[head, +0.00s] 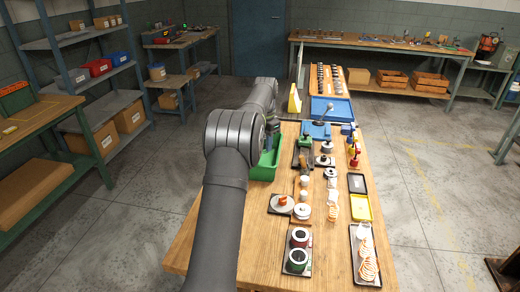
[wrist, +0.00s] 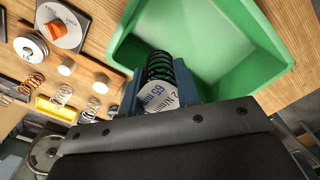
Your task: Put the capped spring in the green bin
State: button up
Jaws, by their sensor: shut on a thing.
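The green bin (wrist: 225,55) fills the upper right of the wrist view, and its inside looks empty. It also shows in the head view (head: 265,166), partly behind my arm. My gripper (wrist: 162,98) is shut on a dark coil spring (wrist: 160,66) with a pale printed label (wrist: 161,97) at its near end. In the wrist view the spring overlaps the bin's near wall and opening. Whether it is above or inside the bin I cannot tell. In the head view the fingers are mostly hidden by my arm. The spring's cap is not clearly visible.
A yellow tray (head: 361,208) and a blue tray (head: 331,110) lie farther right and back.

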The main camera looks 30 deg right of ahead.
notch_tip(320, 180, down, 10)
dwell(0.5)
jog(key=shift+f, duration=0.1)
jog(key=o, duration=0.9)
jog(key=shift+o, duration=0.2)
notch_tip(320, 180, up, 12)
jog(key=shift+r, duration=0.15)
